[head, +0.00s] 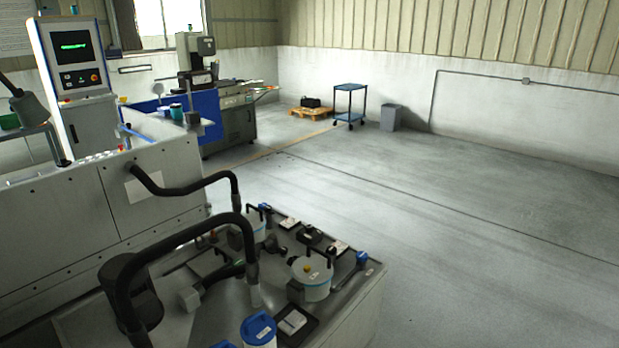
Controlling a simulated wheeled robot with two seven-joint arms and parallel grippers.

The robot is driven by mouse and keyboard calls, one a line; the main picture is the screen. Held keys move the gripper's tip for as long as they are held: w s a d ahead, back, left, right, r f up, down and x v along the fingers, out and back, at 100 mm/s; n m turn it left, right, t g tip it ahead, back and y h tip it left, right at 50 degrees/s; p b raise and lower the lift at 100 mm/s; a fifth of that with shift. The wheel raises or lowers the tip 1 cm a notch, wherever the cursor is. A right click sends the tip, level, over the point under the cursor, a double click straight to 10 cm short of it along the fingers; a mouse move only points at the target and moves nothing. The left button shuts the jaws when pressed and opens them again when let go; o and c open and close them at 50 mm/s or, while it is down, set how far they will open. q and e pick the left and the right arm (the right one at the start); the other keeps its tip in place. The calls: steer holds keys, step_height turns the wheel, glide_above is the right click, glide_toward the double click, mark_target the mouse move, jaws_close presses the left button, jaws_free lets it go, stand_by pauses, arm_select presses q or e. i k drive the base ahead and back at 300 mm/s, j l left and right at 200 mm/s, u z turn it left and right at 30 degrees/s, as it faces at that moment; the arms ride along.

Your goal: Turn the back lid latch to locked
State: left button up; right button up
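Two round white canisters with lids stand on the low grey unit. The nearer canister (312,278) has a black handle and a yellow knob on top. The farther one (257,229) stands behind it, partly hidden by a black hose. Dark upright pieces show by its lid, but I cannot make out which is the back lid latch or how it is turned. Neither of my grippers shows in the head view.
Thick black hoses (180,250) arch over the left part of the low unit (345,300). Blue-lidded containers (258,330) stand at its front edge. A machine with a control screen (75,47) is behind left. The floor (480,230) to the right is clear.

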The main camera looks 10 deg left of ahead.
mark_target(268, 208)
steer(key=i+l+z, duration=0.5)
steer(key=i+z, duration=0.2)
steer(key=i, duration=0.2)
steer(key=i+z, duration=0.35)
steer(key=i, duration=0.15)
steer(key=i+l+u, duration=0.15)
steer(key=i+u, duration=0.2)
steer(key=i, duration=0.15)
steer(key=i+l+u, duration=0.3)
steer(key=i, duration=0.2)
steer(key=i+l+u, duration=0.35)
steer(key=i, duration=0.15)
